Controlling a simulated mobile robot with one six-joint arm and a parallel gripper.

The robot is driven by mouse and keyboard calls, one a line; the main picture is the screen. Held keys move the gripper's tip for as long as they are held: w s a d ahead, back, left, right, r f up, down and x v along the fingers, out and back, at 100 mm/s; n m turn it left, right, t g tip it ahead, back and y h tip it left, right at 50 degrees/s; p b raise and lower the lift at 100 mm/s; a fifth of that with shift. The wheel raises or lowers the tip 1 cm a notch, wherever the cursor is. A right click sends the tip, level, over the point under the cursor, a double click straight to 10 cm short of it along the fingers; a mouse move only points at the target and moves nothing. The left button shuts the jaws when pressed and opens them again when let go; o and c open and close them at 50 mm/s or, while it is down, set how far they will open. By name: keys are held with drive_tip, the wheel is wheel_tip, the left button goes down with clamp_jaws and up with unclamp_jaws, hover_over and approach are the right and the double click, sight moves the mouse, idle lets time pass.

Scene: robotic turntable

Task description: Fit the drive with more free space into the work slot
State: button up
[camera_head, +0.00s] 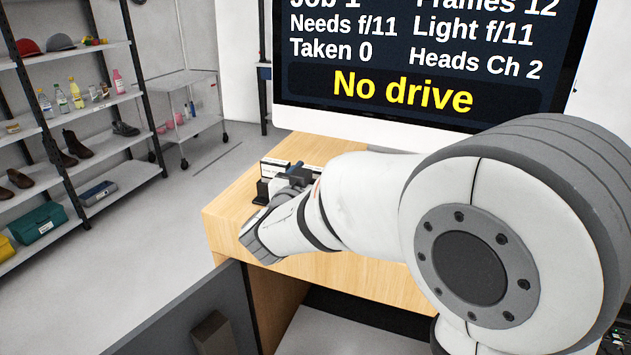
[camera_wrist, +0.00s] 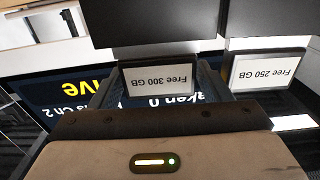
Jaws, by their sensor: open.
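In the wrist view, upside down, two dark drives carry white labels. The drive labelled "Free 300 GB" (camera_wrist: 155,28) is in the middle. The drive labelled "Free 250 GB" (camera_wrist: 268,20) is to its right. My gripper (camera_wrist: 158,82) is open, with its fingers on either side of the 300 GB label; I cannot tell whether they touch that drive. In the head view my wrist mostly hides the gripper at the wooden table. A monitor (camera_head: 410,93) reads "No drive", "Needs f/11" and "Taken 0". I cannot make out the work slot.
A small dark item with a white label (camera_head: 274,169) stands on the wooden table (camera_head: 228,205) beside my wrist. The monitor stands close behind my arm. A dark grey panel (camera_head: 195,320) is in front of the table. Shelves (camera_head: 75,115) and a cart (camera_head: 187,105) stand left, with clear floor between.

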drive_tip(key=shift+c, duration=0.2)
drive_tip(key=c, duration=0.8)
drive_tip(key=shift+o, duration=0.2)
drive_tip(key=shift+r, duration=0.1)
